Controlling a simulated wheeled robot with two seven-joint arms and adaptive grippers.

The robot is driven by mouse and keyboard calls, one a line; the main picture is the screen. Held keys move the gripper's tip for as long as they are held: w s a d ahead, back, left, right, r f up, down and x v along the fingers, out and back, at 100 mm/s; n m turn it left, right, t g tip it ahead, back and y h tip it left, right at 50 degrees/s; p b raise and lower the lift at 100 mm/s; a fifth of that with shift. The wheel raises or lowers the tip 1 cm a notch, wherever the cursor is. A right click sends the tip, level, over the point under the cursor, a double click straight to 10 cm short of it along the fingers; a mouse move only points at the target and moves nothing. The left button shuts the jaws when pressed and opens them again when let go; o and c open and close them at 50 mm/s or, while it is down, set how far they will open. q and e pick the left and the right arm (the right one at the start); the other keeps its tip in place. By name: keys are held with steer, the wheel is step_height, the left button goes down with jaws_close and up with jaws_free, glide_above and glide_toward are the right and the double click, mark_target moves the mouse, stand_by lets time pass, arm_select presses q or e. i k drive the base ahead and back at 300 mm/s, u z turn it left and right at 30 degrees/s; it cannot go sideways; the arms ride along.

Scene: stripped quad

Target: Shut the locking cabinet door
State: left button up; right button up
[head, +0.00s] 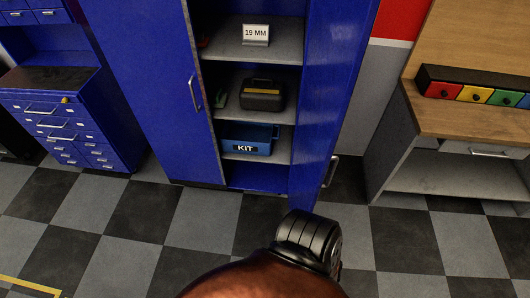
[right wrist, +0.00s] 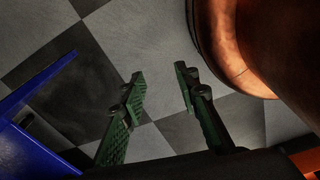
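The blue locking cabinet stands in the middle of the head view. Its left door (head: 150,90) is shut, with a metal handle (head: 195,93). Its right door (head: 335,85) stands open, swung out toward me, with a handle (head: 330,171) low on its outer edge. My right gripper (right wrist: 160,76) shows in the right wrist view with its green fingers apart and nothing between them, above the floor. A blue panel (right wrist: 30,150), seemingly the open door, is left of the fingers and apart from them. My left gripper is not in view.
Inside are shelves with a 19 MM sign (head: 255,34), a dark case (head: 263,95) and a blue KIT bin (head: 247,141). A workbench (head: 470,118) with coloured drawers stands right; a blue drawer cabinet (head: 65,120) stands left. The checkered floor between is clear.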

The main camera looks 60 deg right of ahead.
mark_target(340, 31)
steer(key=u, duration=1.35)
steer(key=k, duration=1.3)
steer(key=z, duration=3.7)
steer(key=i, duration=0.65)
steer(key=u, duration=0.95)
